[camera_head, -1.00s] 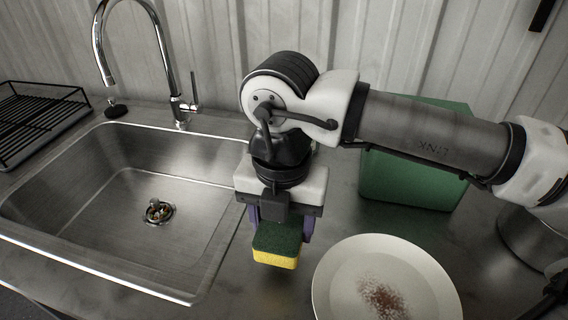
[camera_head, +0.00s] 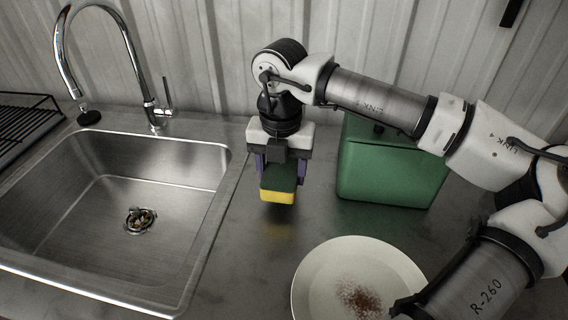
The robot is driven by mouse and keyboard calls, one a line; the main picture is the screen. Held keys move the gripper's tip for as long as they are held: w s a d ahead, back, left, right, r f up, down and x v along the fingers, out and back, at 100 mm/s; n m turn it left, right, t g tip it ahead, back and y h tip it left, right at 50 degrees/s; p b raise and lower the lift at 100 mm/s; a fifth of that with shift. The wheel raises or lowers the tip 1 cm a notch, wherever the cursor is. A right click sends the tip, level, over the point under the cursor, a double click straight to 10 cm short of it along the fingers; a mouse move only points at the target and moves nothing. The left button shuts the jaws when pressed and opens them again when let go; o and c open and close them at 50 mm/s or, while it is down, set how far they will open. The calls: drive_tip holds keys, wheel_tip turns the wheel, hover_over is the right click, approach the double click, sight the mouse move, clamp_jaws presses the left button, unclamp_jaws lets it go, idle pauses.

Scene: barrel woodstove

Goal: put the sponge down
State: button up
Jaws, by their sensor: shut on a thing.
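The sponge (camera_head: 278,184), dark green on top and yellow below, is held in my gripper (camera_head: 279,172). The gripper points down with its purple fingers on either side of the sponge and is shut on it. The sponge is over the steel counter (camera_head: 240,250), right of the sink and left of the green box.
The sink (camera_head: 205,225) with its faucet (camera_head: 150,80) lies left. A black rack (camera_head: 25,120) is at far left. A green box (camera_head: 390,172) stands to the right. A white plate with a brown stain (camera_head: 325,270) is in front. Bare counter lies between sink and plate.

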sight(284, 168)
drive_tip(key=w, duration=0.3)
drive_tip(key=shift+w+d+p, duration=0.1)
drive_tip(key=shift+d+p, duration=0.2)
wheel_tip(284, 168, down, 3)
drive_tip(key=shift+r+p, duration=0.2)
drive_tip(key=shift+p, duration=0.35)
drive_tip(key=shift+f, duration=0.45)
drive_tip(key=shift+f, duration=0.2)
drive_tip(key=o, duration=0.9)
drive_tip(key=shift+o, duration=0.2)
wheel_tip(284, 168, up, 12)
drive_tip(key=shift+r+b, duration=0.25)
drive_tip(key=shift+b, duration=0.55)
